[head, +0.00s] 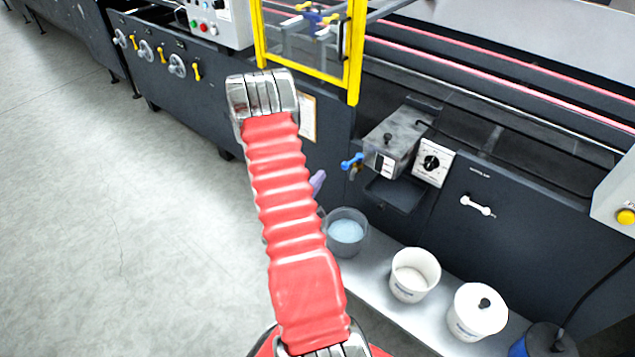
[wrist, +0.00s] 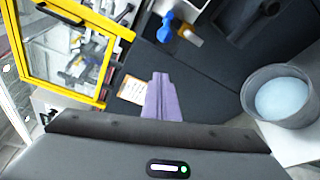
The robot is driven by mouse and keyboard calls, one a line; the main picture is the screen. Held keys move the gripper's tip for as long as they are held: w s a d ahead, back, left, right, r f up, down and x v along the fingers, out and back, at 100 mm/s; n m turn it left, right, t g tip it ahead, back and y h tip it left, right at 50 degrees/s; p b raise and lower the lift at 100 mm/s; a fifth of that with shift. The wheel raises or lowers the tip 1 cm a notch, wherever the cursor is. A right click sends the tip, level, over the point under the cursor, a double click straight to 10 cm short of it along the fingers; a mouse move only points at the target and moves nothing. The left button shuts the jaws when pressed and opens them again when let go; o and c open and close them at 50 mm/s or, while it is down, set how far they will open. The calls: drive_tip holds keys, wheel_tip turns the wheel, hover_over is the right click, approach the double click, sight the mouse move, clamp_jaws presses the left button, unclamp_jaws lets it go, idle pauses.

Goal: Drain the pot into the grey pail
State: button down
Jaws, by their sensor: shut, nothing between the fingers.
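The pot (head: 397,140) is a grey metal box with a lidded top, mounted on the machine's side. A blue tap handle (head: 352,161) sticks out at its left; the handle also shows in the wrist view (wrist: 167,27), beside a brass-coloured part. The grey pail (head: 346,240) stands on the ledge below, with pale blue contents; it also shows at the right of the wrist view (wrist: 250,97). I see no stream between tap and pail. My gripper (wrist: 161,76) has purple fingers, shut and empty, apart from the tap and left of the pail. My arm partly hides it in the head view.
A yellow-framed guard (head: 355,55) rises left of the pot. A dial box (head: 433,163) sits at its right. The left floor is clear.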

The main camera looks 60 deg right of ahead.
drive_tip(key=s+d, duration=0.3)
drive_tip(key=d, duration=0.2)
drive_tip(key=shift+d+r, duration=0.25)
drive_tip(key=shift+r, duration=0.1)
idle(0.3)
drive_tip(key=shift+s+a+r, duration=0.1)
drive_tip(key=shift+s+a, duration=0.05)
drive_tip(key=shift+s, duration=0.35)
drive_tip(key=shift+s+a+r, duration=0.1)
drive_tip(key=shift+s, duration=0.35)
drive_tip(key=shift+w+f, duration=0.9)
drive_tip(key=shift+w, duration=1.2)
drive_tip(key=s+a+r, duration=0.1)
drive_tip(key=s+a, duration=0.2)
drive_tip(key=a, duration=0.6)
drive_tip(key=shift+a+r, duration=0.15)
drive_tip(key=shift+a, duration=0.1)
